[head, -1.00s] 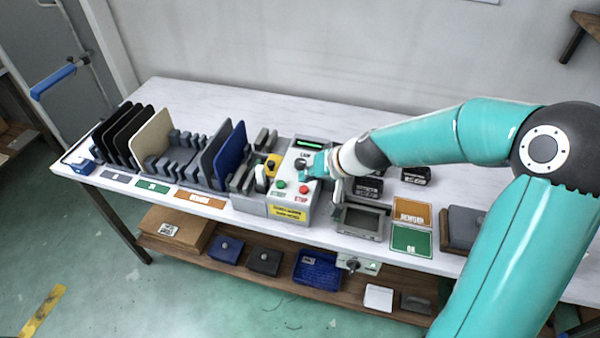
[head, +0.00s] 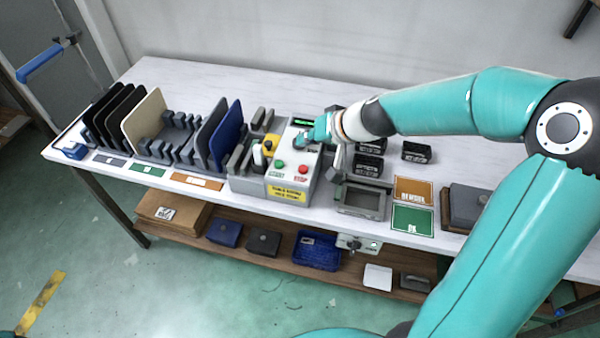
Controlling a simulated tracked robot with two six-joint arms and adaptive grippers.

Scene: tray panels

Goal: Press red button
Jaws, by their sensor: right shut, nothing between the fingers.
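The red button (head: 303,168) sits on the sloped top of the grey control box (head: 309,184), to the right of a green button (head: 280,164). My right gripper (head: 301,143) is over the upper part of the box, by the dark knob and just below the lit green display (head: 301,122). It is shut and empty. It is apart from the red button, which lies nearer the table's front edge. I cannot tell whether its tips touch the knob. My left gripper is not in view; only a teal piece of my body shows at the bottom edge.
Left of the box, a rack holds several upright panels (head: 145,126). A yellow-topped part (head: 270,144) stands beside the box. To the right are a grey tray (head: 362,200), black bins (head: 368,165) and orange and green labels (head: 413,219). A lower shelf holds boxes.

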